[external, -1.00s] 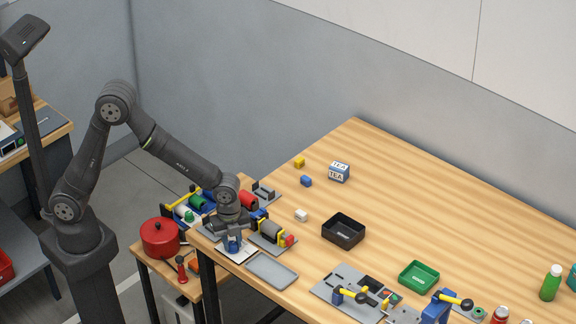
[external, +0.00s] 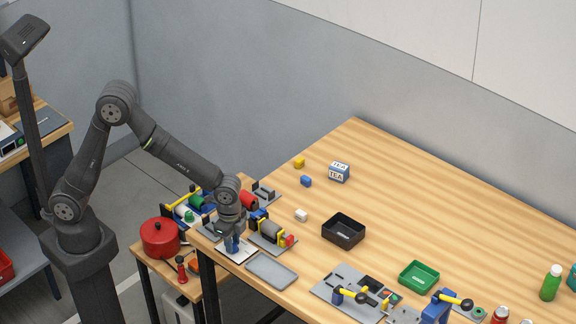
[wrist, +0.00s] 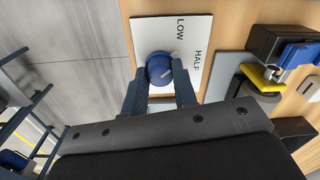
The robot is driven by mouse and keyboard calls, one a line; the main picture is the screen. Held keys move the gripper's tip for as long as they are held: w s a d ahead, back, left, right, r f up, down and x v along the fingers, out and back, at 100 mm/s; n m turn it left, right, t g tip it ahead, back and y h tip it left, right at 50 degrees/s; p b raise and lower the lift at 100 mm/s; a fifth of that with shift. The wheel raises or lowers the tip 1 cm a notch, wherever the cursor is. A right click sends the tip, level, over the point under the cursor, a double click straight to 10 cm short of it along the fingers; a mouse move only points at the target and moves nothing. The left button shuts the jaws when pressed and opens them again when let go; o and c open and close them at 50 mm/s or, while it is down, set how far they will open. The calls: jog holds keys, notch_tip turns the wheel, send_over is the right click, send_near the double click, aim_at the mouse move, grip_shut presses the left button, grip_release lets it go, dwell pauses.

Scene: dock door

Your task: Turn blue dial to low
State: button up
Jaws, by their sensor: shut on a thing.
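The blue dial (wrist: 158,70) sits on a white plate (wrist: 147,32) near the table's edge. The plate carries the printed words LOW and HALF; any other marking is hidden behind my gripper. My gripper (wrist: 160,76) is shut on the dial, with one finger on each side of it. A pale mark on the dial's top points up and right in the wrist view, towards the side between LOW and HALF; its exact setting is hard to tell. In the external view my gripper (external: 233,244) points down over the plate (external: 240,256) and hides the dial.
A grey cylinder device with a red end (external: 272,232) stands close behind. A red pot (external: 160,238) stands on a lower side table to the left.

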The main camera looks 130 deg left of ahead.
jog(key=shift+n, duration=1.3)
jog(key=o, duration=1)
notch_tip(320, 180, up, 18)
jog(key=shift+w+d+f, duration=0.15)
jog(key=shift+f, duration=0.1)
jog(key=shift+f, duration=0.2)
